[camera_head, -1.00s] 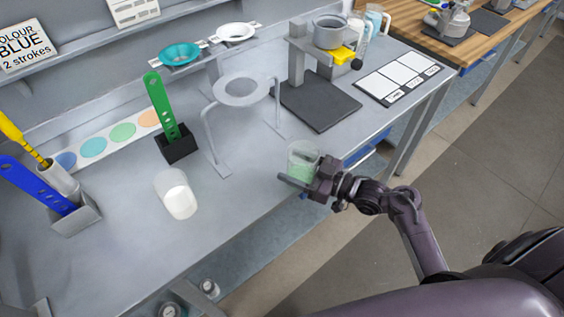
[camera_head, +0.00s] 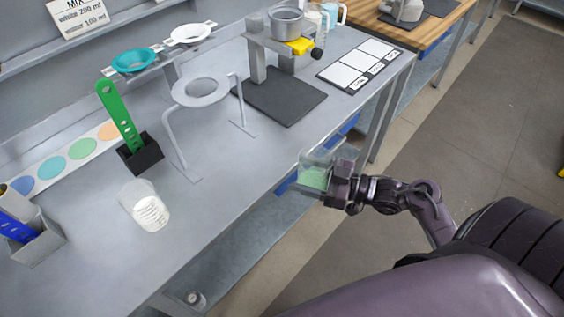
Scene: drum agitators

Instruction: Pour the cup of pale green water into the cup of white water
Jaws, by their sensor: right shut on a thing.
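The clear cup of pale green water (camera_head: 313,178) is held in my right gripper (camera_head: 328,184), which is shut on it. In the head view it shows just past the bench's front edge, over the lower shelf, clear of the bench top. I cannot tell if it is slightly tilted. The clear cup of white water (camera_head: 150,212) stands upright on the bench to the left, well apart from the gripper. My left gripper is not in view.
A grey ring stand (camera_head: 201,91) and a green strip in a black holder (camera_head: 141,154) stand behind the cups. A dark plate with a stand (camera_head: 280,98) is at the back right. A blue strip's grey holder (camera_head: 38,240) is at left. Bench between the cups is clear.

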